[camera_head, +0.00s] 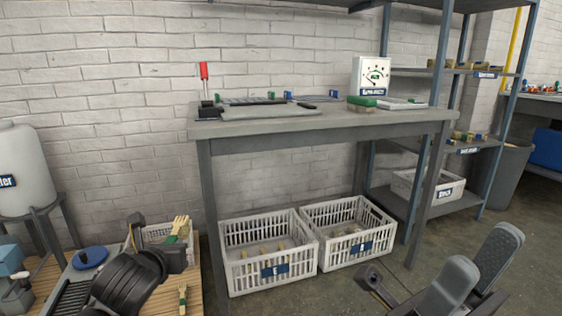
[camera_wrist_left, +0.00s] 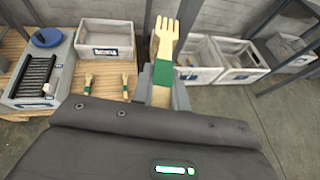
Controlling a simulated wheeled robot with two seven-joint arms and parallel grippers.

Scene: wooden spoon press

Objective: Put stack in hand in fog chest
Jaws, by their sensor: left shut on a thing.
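My left gripper (camera_head: 158,240) is shut on a stack of pale wooden forks (camera_head: 181,226) with a green band, held tines up over the wooden table. The held stack also shows in the left wrist view (camera_wrist_left: 165,45). Two white slatted crates stand on the floor under the workbench, a left one (camera_head: 228,262) and a right one (camera_head: 335,252). Each has a blue label too small to read, so I cannot tell which container is the fog chest. My right gripper (camera_head: 376,284) is at the bottom right, partly out of frame; its jaw state is unclear.
A white labelled bin (camera_wrist_left: 105,33) and two banded fork bundles (camera_wrist_left: 88,84) (camera_wrist_left: 125,88) are on the wooden table, beside a grey machine with a blue knob (camera_wrist_left: 46,38). The workbench (camera_head: 310,127) stands above the crates. A shelf rack (camera_head: 432,205) is at the right.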

